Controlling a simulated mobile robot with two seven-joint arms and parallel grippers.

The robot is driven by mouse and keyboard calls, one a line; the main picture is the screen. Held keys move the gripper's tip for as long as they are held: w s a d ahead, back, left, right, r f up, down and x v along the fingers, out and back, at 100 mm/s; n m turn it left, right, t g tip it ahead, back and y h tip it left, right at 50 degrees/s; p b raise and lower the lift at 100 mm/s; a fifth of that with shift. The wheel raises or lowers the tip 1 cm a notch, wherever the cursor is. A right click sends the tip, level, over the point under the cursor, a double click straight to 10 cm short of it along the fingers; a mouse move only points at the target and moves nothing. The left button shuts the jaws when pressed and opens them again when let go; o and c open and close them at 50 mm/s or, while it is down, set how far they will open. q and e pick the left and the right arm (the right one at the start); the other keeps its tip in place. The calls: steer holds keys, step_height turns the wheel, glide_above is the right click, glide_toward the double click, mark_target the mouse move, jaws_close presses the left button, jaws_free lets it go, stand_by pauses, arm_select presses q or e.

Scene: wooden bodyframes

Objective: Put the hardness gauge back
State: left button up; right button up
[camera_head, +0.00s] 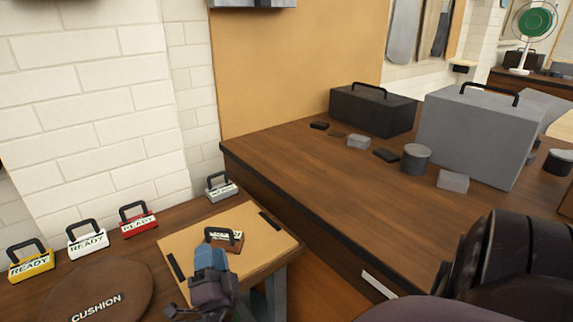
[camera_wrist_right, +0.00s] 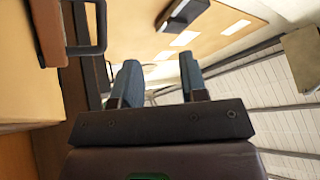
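No thing in view is labelled as a hardness gauge. A small brown block (camera_head: 229,246) with a black handle and a pale label sits on the tan board (camera_head: 180,243); it may be the gauge, but I cannot tell for sure. My right gripper (camera_head: 211,256) is just in front of this block in the head view and hides part of the board. In the right wrist view, its two blue-grey fingers (camera_wrist_right: 159,78) are apart with nothing held between them. The brown block (camera_wrist_right: 48,38) shows there at the upper left, outside the fingers. My left gripper is not in view.
Yellow (camera_head: 31,267), white (camera_head: 88,244), red (camera_head: 139,227) and grey (camera_head: 221,192) handled blocks stand along the wall. A round brown cushion (camera_head: 85,285) lies in front. The big wooden table (camera_head: 290,165) at right bears cases and small blocks.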

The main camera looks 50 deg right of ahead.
steer(key=s+a+f+n+g+y, duration=0.1)
steer(key=s+f+n+g+y, duration=0.7)
steer(key=s+f+n+y, duration=0.5)
steer(key=s+f+n, duration=0.7)
steer(key=s, duration=0.1)
steer(key=shift+f, duration=0.2)
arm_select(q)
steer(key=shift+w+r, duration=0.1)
arm_select(e)
steer(key=shift+r, duration=0.1)
arm_select(q)
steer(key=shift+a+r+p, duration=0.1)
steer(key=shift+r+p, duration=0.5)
steer(key=shift+p, duration=0.35)
arm_select(e)
steer(key=shift+s+r, duration=0.2)
steer(key=shift+r, duration=0.4)
steer(key=shift+w+r, duration=0.1)
steer(key=shift+w, duration=0.05)
